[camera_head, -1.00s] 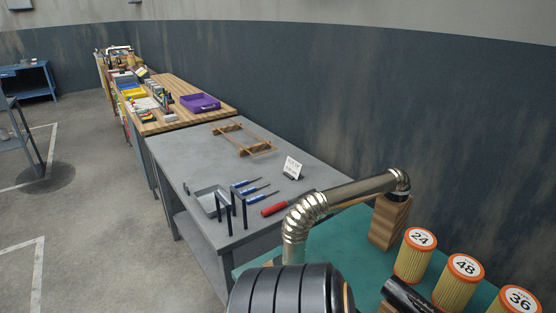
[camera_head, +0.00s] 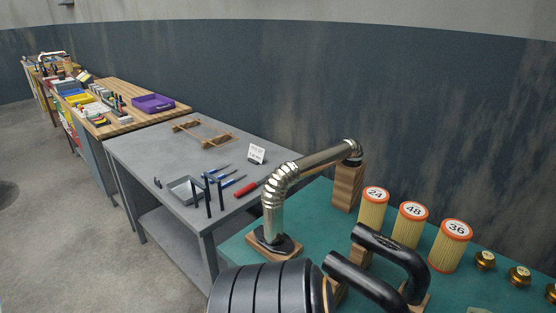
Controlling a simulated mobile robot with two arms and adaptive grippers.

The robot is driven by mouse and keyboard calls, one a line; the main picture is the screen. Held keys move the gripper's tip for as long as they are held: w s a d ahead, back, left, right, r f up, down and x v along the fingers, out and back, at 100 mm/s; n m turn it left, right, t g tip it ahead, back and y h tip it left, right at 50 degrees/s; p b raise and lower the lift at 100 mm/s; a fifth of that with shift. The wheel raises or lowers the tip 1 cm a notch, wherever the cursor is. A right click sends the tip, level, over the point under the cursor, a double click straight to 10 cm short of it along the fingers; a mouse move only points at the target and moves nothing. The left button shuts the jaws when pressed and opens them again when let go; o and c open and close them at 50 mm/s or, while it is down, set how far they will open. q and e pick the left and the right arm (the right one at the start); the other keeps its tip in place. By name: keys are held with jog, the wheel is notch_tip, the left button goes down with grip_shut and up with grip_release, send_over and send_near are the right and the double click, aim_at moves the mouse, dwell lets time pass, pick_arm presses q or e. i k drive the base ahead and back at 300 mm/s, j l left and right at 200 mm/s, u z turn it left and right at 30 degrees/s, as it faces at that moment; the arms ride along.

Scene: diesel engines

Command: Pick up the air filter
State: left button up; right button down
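Three cylindrical air filters with yellow pleated sides and orange rims stand upright on the green table top at the right. They are marked 24 (camera_head: 372,212), 48 (camera_head: 408,228) and 36 (camera_head: 448,249). The lower part of filter 48 is partly hidden by a black curved pipe in front of it. Neither of my grippers shows in the head view.
The green table (camera_head: 243,246) also bears a shiny metal elbow pipe (camera_head: 276,205), a wooden block (camera_head: 347,188), black curved pipes (camera_head: 385,243), a large black ribbed cylinder (camera_head: 262,290) and brass caps (camera_head: 485,260). A grey table (camera_head: 150,153) with tools adjoins it.

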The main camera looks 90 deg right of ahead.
aim_at(412, 217)
jog(key=z, duration=2.25)
